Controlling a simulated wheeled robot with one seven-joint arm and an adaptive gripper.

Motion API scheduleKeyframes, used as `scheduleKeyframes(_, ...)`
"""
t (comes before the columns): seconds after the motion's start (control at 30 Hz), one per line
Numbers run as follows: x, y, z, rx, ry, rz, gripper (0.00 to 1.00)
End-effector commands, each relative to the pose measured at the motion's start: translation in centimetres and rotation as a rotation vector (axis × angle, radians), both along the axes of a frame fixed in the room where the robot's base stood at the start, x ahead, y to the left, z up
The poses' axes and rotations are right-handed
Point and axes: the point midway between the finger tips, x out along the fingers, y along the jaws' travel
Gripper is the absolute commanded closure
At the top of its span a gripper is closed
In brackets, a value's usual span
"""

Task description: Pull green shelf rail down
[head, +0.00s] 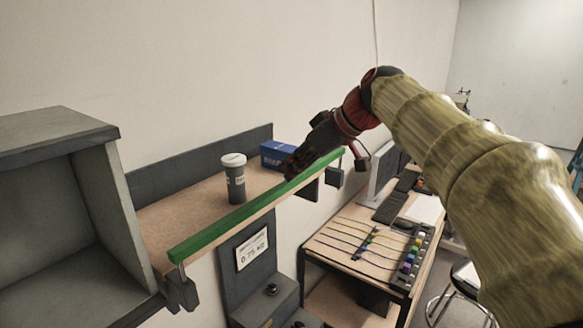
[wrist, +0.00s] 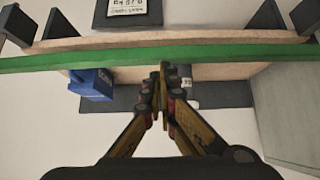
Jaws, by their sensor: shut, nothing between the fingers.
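The green shelf rail (head: 258,203) runs along the front edge of a wooden shelf, held by dark brackets at its ends. It crosses the upper part of the wrist view as a long green bar (wrist: 235,51). My gripper (head: 292,171) is above the shelf near the rail's far right part, beside the blue box. In the wrist view its fingers are shut and empty, with the tips (wrist: 163,68) close to the rail's edge. I cannot tell whether they touch the rail.
On the shelf (head: 180,210) stand a grey cup (head: 235,181) with a white lid and a blue box (head: 272,153). A grey open cabinet (head: 50,200) is at the left. Below hangs a weight sign (head: 252,249). A desk (head: 340,252) with cables and a monitor is at the right.

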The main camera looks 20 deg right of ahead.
Motion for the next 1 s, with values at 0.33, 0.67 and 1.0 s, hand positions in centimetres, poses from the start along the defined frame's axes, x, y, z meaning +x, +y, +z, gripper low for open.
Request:
scheduleKeyframes(0.33,0.0,0.0,-3.7,0.001,0.002,0.0,1.0)
scheduleKeyframes(0.67,0.0,0.0,-8.1,0.0,0.001,0.001,1.0)
scheduleKeyframes(1.0,0.0,0.0,-8.2,0.001,0.002,0.0,1.0)
